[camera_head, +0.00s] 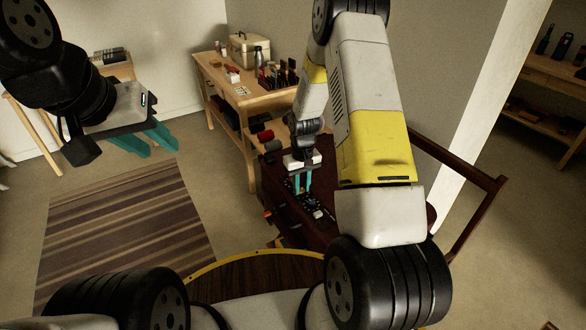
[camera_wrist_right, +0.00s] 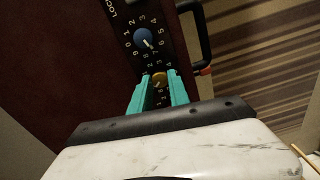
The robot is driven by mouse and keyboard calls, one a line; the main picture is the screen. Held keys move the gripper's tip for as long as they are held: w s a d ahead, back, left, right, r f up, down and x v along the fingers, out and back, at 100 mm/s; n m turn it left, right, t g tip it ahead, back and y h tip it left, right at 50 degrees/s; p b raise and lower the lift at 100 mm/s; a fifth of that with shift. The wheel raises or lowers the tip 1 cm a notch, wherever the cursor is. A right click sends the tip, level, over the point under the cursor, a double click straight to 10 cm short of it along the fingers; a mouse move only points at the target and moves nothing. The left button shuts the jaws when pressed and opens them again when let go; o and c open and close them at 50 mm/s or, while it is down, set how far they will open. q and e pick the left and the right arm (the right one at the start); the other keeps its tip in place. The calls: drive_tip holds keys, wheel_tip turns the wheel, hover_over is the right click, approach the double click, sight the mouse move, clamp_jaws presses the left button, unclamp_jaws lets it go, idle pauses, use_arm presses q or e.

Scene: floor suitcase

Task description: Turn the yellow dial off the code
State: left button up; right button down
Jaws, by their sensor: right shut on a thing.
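The dark red suitcase (camera_wrist_right: 60,60) shows in the right wrist view with a black lock panel. A blue dial (camera_wrist_right: 143,39) with a white pointer sits on the panel, ringed by digits. The yellow dial (camera_wrist_right: 159,79) is below it, between the teal fingertips of my right gripper (camera_wrist_right: 158,90). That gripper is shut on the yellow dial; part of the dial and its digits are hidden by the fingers. In the head view my right gripper (camera_head: 302,182) reaches down onto the suitcase (camera_head: 284,172). My left gripper (camera_head: 150,140) hangs over the floor at the left, apart from everything, its fingers slightly apart.
A black handle (camera_wrist_right: 203,35) stands beside the lock panel. A wooden workbench (camera_head: 225,85) with a toolbox (camera_head: 248,50) and tools is behind the suitcase. A striped rug (camera_head: 125,230) lies at left. A dark wooden frame (camera_head: 480,205) is at right.

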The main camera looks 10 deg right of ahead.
sight(301, 189)
idle(0.3)
drive_tip(key=c, duration=1.2)
unclamp_jaws()
drive_tip(key=shift+c, duration=0.2)
wheel_tip(301, 189, up, 8)
drive_tip(key=shift+f, duration=0.1)
